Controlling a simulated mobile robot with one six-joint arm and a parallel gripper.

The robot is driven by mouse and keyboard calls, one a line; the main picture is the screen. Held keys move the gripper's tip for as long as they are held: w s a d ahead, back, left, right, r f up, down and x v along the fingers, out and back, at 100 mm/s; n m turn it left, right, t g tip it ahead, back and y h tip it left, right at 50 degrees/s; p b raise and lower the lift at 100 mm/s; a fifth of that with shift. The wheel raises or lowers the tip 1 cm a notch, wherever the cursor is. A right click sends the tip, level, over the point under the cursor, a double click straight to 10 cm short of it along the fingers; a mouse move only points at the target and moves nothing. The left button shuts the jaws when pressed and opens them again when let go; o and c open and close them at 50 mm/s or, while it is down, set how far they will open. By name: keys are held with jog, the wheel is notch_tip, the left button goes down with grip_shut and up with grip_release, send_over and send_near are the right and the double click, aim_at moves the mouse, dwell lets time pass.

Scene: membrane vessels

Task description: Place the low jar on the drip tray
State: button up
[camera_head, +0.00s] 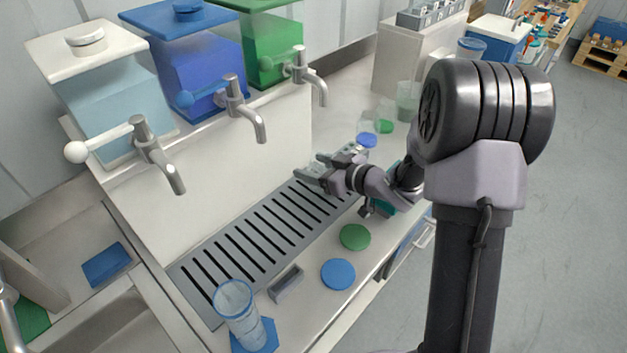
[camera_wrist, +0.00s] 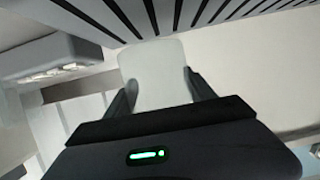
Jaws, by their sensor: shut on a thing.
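The low jar (camera_wrist: 155,70) shows in the wrist view as a pale, translucent shape between my fingers. My gripper (camera_wrist: 158,82) is shut on it, one finger at each side. In the head view my gripper (camera_head: 322,168) is over the far right end of the drip tray, and I cannot make out the jar clearly there. The drip tray (camera_head: 185,277) is a long grey slotted plate below the taps. Its dark slots also show along the top of the wrist view (camera_wrist: 180,20). I cannot tell the height of the jar above the tray.
Three dispensers with metal taps (camera_head: 250,118) stand behind the tray. A tall clear vessel (camera_head: 238,315) stands at the near end. A green disc (camera_head: 355,237), a blue disc (camera_head: 338,274) and a small grey block (camera_head: 286,284) lie in front. Clear vessels (camera_head: 408,100) stand beyond my gripper.

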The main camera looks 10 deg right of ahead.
notch_tip(320, 180, down, 4)
jog(key=shift+w+r+b, duration=0.1)
jog(key=shift+r+b, duration=0.1)
jog(key=shift+b, duration=0.85)
jog(key=shift+f, duration=0.15)
jog(key=o, duration=1.6)
